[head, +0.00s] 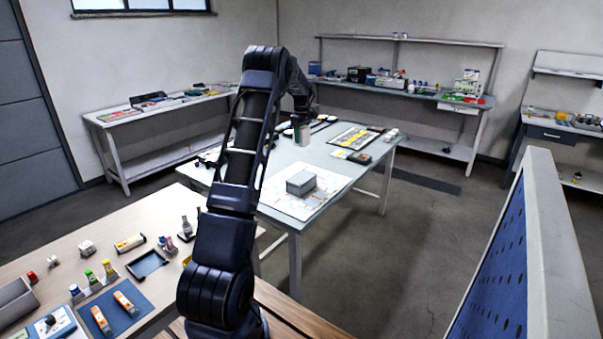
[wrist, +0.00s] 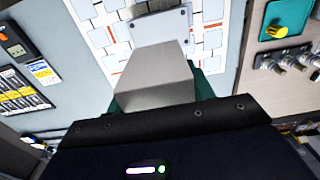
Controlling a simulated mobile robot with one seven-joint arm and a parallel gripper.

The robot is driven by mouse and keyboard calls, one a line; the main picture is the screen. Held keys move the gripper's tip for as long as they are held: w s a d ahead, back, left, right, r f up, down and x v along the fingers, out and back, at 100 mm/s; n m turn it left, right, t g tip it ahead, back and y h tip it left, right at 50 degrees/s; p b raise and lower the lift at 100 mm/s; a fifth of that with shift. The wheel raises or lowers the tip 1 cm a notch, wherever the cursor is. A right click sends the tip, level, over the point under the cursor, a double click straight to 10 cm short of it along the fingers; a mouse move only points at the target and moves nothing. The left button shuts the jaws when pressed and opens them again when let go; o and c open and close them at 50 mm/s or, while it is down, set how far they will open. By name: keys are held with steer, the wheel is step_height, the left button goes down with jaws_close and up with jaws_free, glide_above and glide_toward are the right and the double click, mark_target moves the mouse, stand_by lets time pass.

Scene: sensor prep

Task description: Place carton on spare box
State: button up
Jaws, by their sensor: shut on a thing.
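The carton (wrist: 155,75), a plain grey-beige block, is held in my gripper in the wrist view. In the head view, my gripper (head: 301,124) hangs over the middle table, shut on the carton, which shows only as a small pale shape. The spare box (head: 301,182) looks like a grey lidded box on a white printed sheet on the same table. It also shows in the wrist view (wrist: 160,23), past the carton, partly covered by it. The carton is apart from the spare box, farther back in the head view. My fingertips are mostly hidden.
The white printed sheet (head: 325,187) has bare room around the spare box. A yellow-and-black panel (head: 356,138) and small devices lie farther back on the table. A wooden bench (head: 150,215) with bottles and small parts is at front left. A blue pegboard (head: 500,270) stands at right.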

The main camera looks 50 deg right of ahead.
mark_target(301, 145)
step_height(301, 145, down, 17)
steer(key=shift+f, duration=0.1)
stand_by(0.5)
steer(key=shift+f, duration=0.1)
steer(key=o, duration=1)
step_height(301, 145, up, 12)
steer(key=shift+r, duration=0.1)
steer(key=shift+w+a+r, duration=0.1)
